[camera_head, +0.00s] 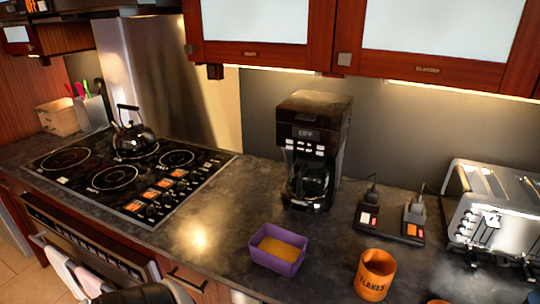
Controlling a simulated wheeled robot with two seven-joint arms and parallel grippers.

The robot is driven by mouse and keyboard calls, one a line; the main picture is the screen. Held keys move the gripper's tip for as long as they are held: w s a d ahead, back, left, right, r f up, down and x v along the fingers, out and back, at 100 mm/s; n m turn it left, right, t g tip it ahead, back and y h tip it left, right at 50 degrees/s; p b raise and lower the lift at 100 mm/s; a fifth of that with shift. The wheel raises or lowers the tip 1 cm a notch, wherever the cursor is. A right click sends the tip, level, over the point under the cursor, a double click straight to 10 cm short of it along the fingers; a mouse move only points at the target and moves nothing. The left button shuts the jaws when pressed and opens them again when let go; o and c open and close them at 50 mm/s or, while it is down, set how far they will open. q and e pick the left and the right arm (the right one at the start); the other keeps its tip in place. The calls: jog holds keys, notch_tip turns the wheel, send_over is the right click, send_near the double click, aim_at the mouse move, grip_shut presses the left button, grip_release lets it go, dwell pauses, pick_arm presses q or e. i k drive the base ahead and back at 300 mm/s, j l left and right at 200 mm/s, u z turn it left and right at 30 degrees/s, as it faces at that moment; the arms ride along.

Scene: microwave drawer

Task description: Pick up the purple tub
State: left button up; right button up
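The purple tub (274,263) is a small open rectangular container with a yellow-orange filling or inside. It stands upright on the dark countertop near its front edge, at the lower middle of the head view. Nothing is touching it. Neither of my gripper's fingers can be made out in this view. A dark rounded shape at the bottom left edge may be part of my arm.
An orange FLAKES cup (376,275) stands right of the tub. A coffee maker (315,140) is behind it, with a black switch unit (390,224) and toaster (495,215) to the right. The hob (130,172) with a kettle (134,138) is left. Cabinets hang above.

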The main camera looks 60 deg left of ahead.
aim_at(282, 251)
jog(key=u, duration=1.65)
